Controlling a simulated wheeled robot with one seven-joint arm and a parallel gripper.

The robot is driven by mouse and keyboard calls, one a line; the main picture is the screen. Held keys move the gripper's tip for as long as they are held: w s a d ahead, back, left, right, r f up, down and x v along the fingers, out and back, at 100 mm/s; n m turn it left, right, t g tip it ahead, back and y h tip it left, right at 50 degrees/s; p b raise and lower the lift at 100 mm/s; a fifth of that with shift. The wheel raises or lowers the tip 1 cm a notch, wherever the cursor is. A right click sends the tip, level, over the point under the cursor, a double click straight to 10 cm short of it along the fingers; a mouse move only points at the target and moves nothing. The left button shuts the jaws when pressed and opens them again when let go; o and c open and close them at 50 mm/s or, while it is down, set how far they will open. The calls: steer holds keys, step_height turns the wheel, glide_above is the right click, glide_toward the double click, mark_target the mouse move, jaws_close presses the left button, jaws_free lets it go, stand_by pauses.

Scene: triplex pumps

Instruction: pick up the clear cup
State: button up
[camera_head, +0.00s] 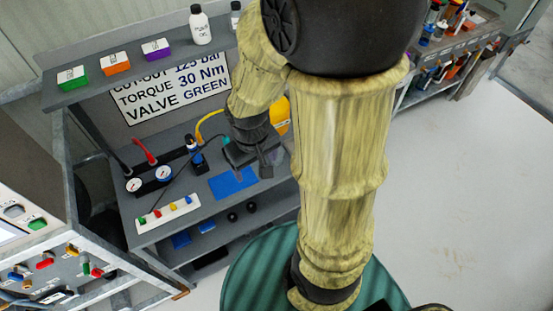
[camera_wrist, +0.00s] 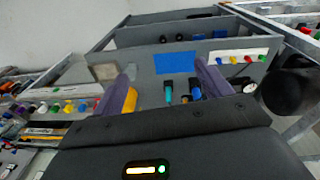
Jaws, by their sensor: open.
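My gripper (camera_head: 254,166) is low over the bench, near the right part of the blue mat (camera_head: 232,183). In the wrist view my gripper (camera_wrist: 168,84) has its two fingers wide apart, with nothing held between them.
Teal- and blue-topped items (camera_wrist: 182,92) show between the fingers, apparently beyond them. A yellow object (camera_head: 282,116) stands behind my gripper. Gauges (camera_head: 164,173) and a white strip with coloured knobs (camera_head: 168,213) are on the left. A shelf with boxes (camera_head: 115,62) overhangs the back.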

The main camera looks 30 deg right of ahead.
steer(key=w+d+f+n+g+h+b, duration=0.15)
steer(key=f+n+h+b, duration=0.3)
steer(key=f, duration=0.45)
steer(key=d+f+n+g+h+b, duration=0.3)
steer(key=f+n+h, duration=0.15)
steer(key=f, duration=0.45)
steer(key=w+a+f+n+t+h+b, duration=0.1)
steer(key=w+f+n+t+h+b, duration=0.1)
steer(key=w+f+n+t, duration=0.1)
steer(key=w+a+f+n+t+h+b, duration=0.1)
steer(key=w+f+n+t+h+b, duration=0.1)
steer(key=w+f+n+t, duration=0.1)
steer(key=w+f+n+t+h+b, duration=0.1)
steer(key=w+f+n+t+h, duration=0.2)
steer(key=w+f+n+t, duration=0.1)
steer(key=shift+w+a+f+n+b, duration=0.15)
steer(key=shift+a+f+n+b, duration=0.3)
steer(key=shift+n, duration=0.45)
steer(key=shift+w+a+f+n+t, duration=0.15)
steer(key=shift+w+n+t, duration=0.15)
steer(key=shift+t, duration=0.25)
steer(key=p+x, duration=0.3)
steer(key=x, duration=0.9)
steer(key=shift+f, duration=0.15)
